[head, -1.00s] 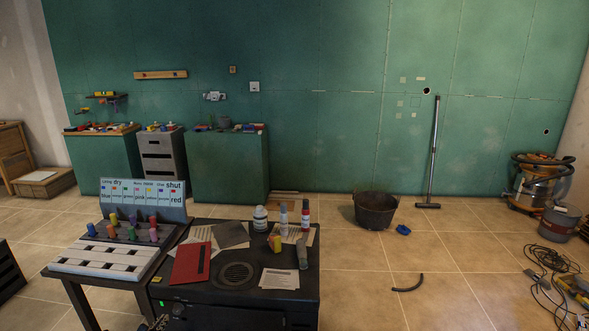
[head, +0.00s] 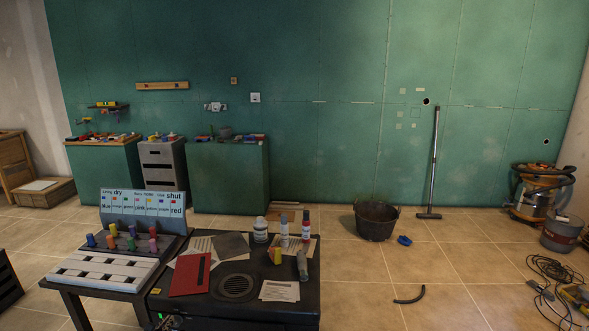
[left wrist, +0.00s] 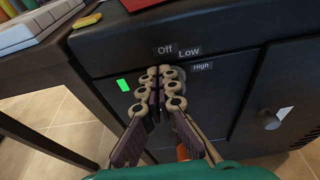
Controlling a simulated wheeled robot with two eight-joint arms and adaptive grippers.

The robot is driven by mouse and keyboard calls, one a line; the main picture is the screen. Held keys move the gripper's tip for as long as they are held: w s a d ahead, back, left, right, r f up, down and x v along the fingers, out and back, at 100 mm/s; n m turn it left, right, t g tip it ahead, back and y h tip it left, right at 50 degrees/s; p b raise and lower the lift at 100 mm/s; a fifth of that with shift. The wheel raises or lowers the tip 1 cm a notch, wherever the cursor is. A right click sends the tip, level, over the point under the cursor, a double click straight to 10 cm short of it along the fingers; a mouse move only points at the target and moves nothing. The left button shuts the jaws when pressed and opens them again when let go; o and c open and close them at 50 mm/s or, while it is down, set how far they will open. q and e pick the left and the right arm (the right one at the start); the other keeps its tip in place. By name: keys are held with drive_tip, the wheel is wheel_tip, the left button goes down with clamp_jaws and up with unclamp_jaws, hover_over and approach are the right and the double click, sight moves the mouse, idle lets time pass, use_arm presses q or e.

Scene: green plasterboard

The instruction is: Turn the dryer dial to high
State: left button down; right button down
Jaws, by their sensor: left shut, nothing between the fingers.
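The dryer is a black box (head: 307,290) at the bottom of the head view, its front mostly cut off by the picture edge. In the left wrist view its front panel (left wrist: 235,120) carries the labels Off (left wrist: 165,51), Low (left wrist: 188,51) and High (left wrist: 202,67), with a green mark (left wrist: 123,85) to the left. My left gripper (left wrist: 160,72) is shut and empty, its fingertips over the dial area just below the labels. A grey rounded edge, probably the dial (left wrist: 181,75), shows just right of the fingers. Its setting is hidden, and I cannot tell whether the fingers touch it.
On the dryer top lie a red folder (head: 190,274), papers, bottles and a yellow block. A table with a white slotted board (head: 103,270) and colored pegs stands close on the left. Open tiled floor with a black bucket (head: 377,220) lies beyond.

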use_arm(q)
drive_tip(key=shift+d+f, duration=0.1)
drive_tip(key=shift+f, duration=0.05)
drive_tip(key=shift+d, duration=0.35)
idle(0.3)
drive_tip(key=shift+d, duration=0.3)
drive_tip(key=shift+r, duration=0.2)
drive_tip(key=shift+s+r, duration=0.1)
drive_tip(key=shift+r, duration=0.15)
drive_tip(key=v, duration=0.3)
drive_tip(key=f+v, duration=0.1)
drive_tip(key=v, duration=0.1)
drive_tip(key=shift+s, duration=0.55)
